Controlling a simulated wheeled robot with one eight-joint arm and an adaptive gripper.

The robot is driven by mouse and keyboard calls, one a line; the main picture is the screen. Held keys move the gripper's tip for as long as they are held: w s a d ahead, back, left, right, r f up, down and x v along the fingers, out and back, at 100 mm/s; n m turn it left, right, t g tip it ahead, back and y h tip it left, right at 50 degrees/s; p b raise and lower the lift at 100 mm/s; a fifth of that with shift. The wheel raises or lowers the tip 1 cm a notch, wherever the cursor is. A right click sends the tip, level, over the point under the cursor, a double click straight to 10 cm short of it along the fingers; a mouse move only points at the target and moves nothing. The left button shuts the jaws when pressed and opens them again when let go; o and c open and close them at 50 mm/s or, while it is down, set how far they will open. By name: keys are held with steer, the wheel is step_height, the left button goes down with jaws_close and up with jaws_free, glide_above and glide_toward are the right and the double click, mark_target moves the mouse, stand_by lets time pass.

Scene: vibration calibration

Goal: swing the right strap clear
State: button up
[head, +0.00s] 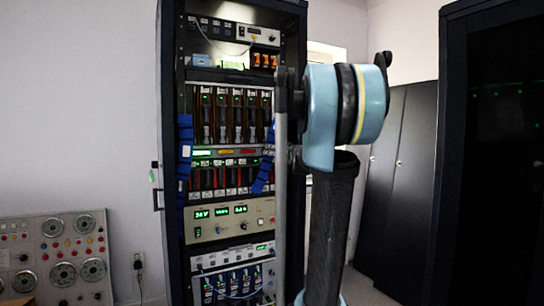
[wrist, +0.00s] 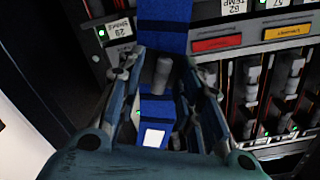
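The right strap (head: 262,174) is a blue band hanging slightly aslant at the right side of the rack's front. My arm stands in front of its right side in the head view, and my gripper is hidden there. In the wrist view the blue strap (wrist: 165,22) runs down between the fingers of my gripper (wrist: 165,78), with a white patch on it. A grey peg-like piece (wrist: 162,76) sits over the strap between the fingers. The fingers are apart, one on each side. I see no clear grip on the strap or peg.
A second blue strap (head: 185,160) hangs along the rack's left side. The rack (head: 170,235) holds modules with red and orange labels close to my gripper. A panel with dials (head: 55,255) is at lower left, a dark cabinet (head: 500,150) at right.

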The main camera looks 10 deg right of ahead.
jaws_close()
steer(key=w+d+f+n, duration=0.2)
steer(key=w+d+n, duration=0.1)
steer(key=d, duration=0.5)
steer(key=shift+d+n, duration=0.4)
steer(key=shift+n, duration=0.4)
jaws_free()
steer(key=shift+s+f, duration=0.1)
steer(key=v, duration=1.2)
